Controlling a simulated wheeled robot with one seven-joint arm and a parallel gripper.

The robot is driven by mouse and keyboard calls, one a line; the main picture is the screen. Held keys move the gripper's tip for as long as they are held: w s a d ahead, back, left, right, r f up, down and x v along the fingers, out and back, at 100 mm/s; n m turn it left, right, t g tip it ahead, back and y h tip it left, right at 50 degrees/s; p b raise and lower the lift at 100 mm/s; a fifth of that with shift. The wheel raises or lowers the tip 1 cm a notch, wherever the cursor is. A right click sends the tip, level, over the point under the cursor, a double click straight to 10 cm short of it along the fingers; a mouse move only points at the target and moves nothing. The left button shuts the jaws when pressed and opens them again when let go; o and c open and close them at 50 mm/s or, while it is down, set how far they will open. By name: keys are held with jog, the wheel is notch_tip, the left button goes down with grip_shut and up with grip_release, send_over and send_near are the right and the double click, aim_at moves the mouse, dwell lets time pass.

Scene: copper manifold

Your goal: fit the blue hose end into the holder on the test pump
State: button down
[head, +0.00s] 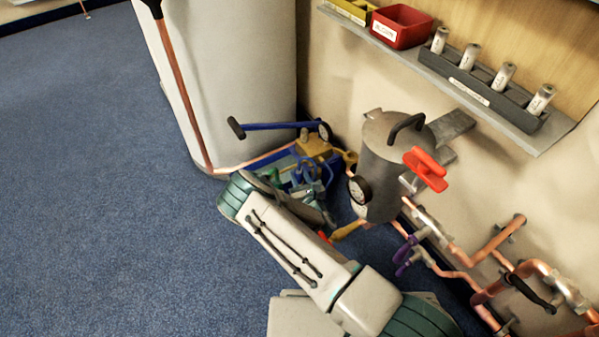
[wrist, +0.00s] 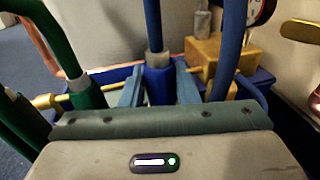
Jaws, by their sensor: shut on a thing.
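My gripper (head: 307,190) is low over the tray, partly hidden by my arm. In the wrist view my gripper (wrist: 160,80) is shut on the blue hose end (wrist: 158,86), which has a grey collar and hose rising from it. The brass block (wrist: 212,52) is to its right, beyond a second blue hose length (wrist: 230,45). I cannot make out the holder.
A grey canister (head: 385,165) with a red handle stands right of the pump. Copper pipes (head: 460,255) with purple-handled valves run along the wall. A white cylinder (head: 235,80) stands behind. Green hoses (wrist: 62,45) are at left in the wrist view. Carpet at left is clear.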

jog(key=shift+w+r, duration=0.1)
jog(key=shift+r, duration=0.1)
jog(key=shift+f+b, duration=0.45)
jog(key=shift+f, duration=0.4)
jog(key=c, duration=1)
grip_release()
jog(key=shift+c, duration=0.2)
